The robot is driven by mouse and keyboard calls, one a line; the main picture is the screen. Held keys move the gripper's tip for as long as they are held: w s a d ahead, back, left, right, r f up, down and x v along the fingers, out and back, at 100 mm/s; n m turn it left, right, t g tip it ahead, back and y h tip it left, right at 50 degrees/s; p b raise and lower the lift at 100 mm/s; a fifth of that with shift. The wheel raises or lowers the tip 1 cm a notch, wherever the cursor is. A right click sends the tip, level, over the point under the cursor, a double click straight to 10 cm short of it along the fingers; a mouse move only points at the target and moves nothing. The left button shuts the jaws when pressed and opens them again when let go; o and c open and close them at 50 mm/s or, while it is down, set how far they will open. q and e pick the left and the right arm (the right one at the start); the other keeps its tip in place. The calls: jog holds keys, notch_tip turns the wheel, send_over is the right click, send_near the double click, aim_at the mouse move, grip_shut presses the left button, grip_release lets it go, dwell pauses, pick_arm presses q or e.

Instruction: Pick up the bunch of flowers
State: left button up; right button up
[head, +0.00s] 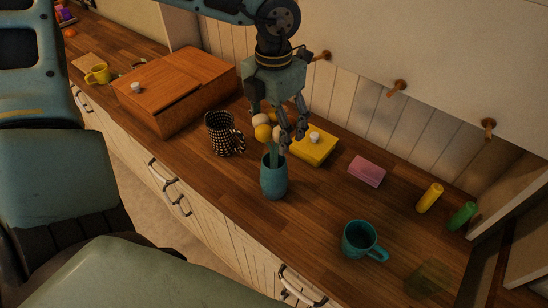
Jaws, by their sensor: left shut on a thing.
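The bunch of flowers (264,132) has round yellow and pale heads on stems that go down into a teal vase (274,178) on the wooden counter. My left gripper (279,128) comes down from above and is shut on the bunch just over the vase mouth. Its fingers hide part of the flower heads. The vase stands upright. My right gripper is not in view.
A checkered mug (222,135) stands close left of the vase, and a yellow box (318,150) lies behind it. A wooden bread box (172,92) is at left. A teal mug (360,240), pink sponge (367,171), yellow bottle (429,198) and green bottle (462,216) are at right. Cabinets overhang the counter.

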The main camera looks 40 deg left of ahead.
pick_arm(q)
jog(key=c, duration=0.6)
jog(key=shift+c, duration=0.7)
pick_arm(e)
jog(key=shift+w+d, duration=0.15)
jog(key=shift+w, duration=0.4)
